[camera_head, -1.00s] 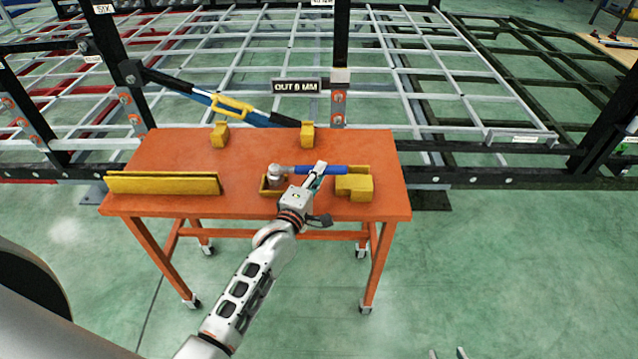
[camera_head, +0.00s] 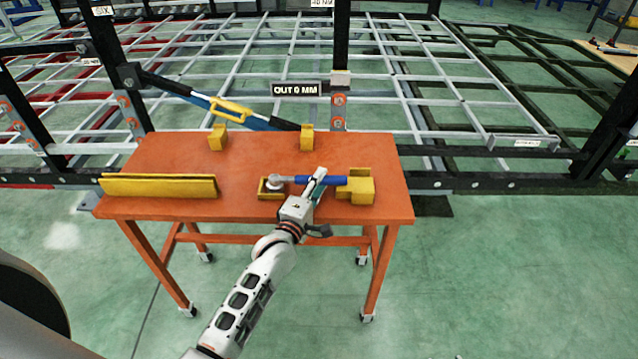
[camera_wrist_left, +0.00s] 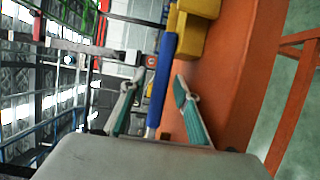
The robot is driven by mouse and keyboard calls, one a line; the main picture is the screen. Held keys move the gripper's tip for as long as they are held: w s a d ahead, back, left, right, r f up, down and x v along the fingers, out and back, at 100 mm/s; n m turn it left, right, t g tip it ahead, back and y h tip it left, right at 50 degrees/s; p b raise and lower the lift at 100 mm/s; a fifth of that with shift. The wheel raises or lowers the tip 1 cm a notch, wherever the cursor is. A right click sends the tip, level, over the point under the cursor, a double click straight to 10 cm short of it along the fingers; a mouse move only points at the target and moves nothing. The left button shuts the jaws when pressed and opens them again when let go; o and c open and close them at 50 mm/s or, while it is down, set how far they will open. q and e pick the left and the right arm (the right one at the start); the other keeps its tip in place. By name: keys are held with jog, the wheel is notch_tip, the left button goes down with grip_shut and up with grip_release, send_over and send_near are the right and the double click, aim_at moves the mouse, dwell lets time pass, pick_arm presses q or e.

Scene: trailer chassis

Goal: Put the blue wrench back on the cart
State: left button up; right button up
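The blue wrench (camera_head: 320,181) has a blue handle and a grey metal head. It lies across two yellow holders on the orange cart (camera_head: 200,157). Its head is at the small yellow tray (camera_head: 268,193), and its handle end meets the yellow block (camera_head: 362,191). My left gripper (camera_head: 319,178) is at the middle of the handle. The left wrist view shows its teal fingers (camera_wrist_left: 158,105) spread on either side of the blue handle (camera_wrist_left: 161,78), with gaps between. My right gripper is not in view.
A long yellow holder (camera_head: 158,187) stands at the cart's left, and two small yellow blocks (camera_head: 217,138) (camera_head: 307,137) stand at its back. A blue and black bar with a yellow grip (camera_head: 231,110) is behind the cart, by the chassis frame (camera_head: 440,92).

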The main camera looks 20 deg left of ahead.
pick_arm(q)
jog(key=shift+r, duration=0.1)
jog(key=s+a, duration=0.1)
jog(key=s, duration=1)
jog(key=s+f+m+g, duration=0.3)
jog(key=s+f+m, duration=0.5)
jog(key=s+m, duration=0.2)
jog(key=s+f+m+g+h, duration=0.1)
jog(key=s+f+m+g, duration=0.3)
jog(key=s+f+m, duration=0.4)
jog(key=s+m, duration=0.3)
jog(key=shift+d+f+p, duration=0.15)
jog(key=shift+d+p, duration=0.1)
jog(key=shift+p, duration=0.15)
jog(key=shift+s, duration=0.1)
